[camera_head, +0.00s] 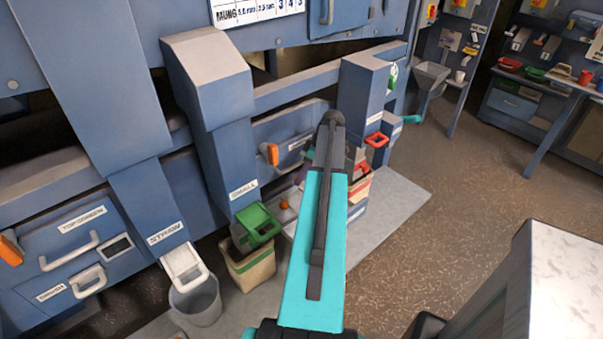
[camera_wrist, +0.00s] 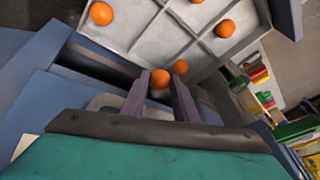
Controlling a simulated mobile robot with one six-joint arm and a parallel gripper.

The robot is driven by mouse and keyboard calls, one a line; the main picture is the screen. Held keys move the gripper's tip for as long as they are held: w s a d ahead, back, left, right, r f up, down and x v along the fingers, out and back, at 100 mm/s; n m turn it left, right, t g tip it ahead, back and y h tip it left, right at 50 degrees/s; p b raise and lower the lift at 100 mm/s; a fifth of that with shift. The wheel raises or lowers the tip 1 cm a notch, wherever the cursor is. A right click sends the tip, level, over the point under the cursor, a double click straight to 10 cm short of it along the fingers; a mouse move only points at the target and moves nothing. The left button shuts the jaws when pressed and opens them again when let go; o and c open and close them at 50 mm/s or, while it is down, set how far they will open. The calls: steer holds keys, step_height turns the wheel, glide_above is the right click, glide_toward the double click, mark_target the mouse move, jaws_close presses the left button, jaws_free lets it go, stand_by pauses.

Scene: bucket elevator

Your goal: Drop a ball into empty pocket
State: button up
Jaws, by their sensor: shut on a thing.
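In the wrist view, my gripper (camera_wrist: 164,84) is shut on an orange ball (camera_wrist: 160,79) between its two dark fingers. Ahead of it is a pale grey tray (camera_wrist: 128,42) split into pockets by raised ribs. Other orange balls lie in the tray, one at the upper left (camera_wrist: 102,13), one at the right (camera_wrist: 225,28) and one just beyond my fingertips (camera_wrist: 180,67). A pocket (camera_wrist: 165,36) between the upper-left and right balls looks empty. In the head view, my arm hides the gripper; an orange ball (camera_head: 284,204) shows left of it.
Blue machine housing and a pale handle (camera_wrist: 104,101) lie close to my fingers. In the head view, a green-rimmed chute (camera_head: 258,222) stands over a sack (camera_head: 250,268), with a grey bucket (camera_head: 196,300) nearby. Open floor (camera_head: 440,225) lies to the right.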

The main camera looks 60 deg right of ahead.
steer(key=shift+f, duration=0.95)
steer(key=o, duration=1.1)
steer(key=shift+r+b, duration=0.1)
steer(key=shift+b, duration=0.2)
steer(key=b+v, duration=0.2)
steer(key=v, duration=1.1)
steer(key=shift+r+b, duration=0.3)
steer(key=shift+b, duration=0.05)
steer(key=shift+s+d, duration=0.1)
steer(key=shift+s, duration=0.15)
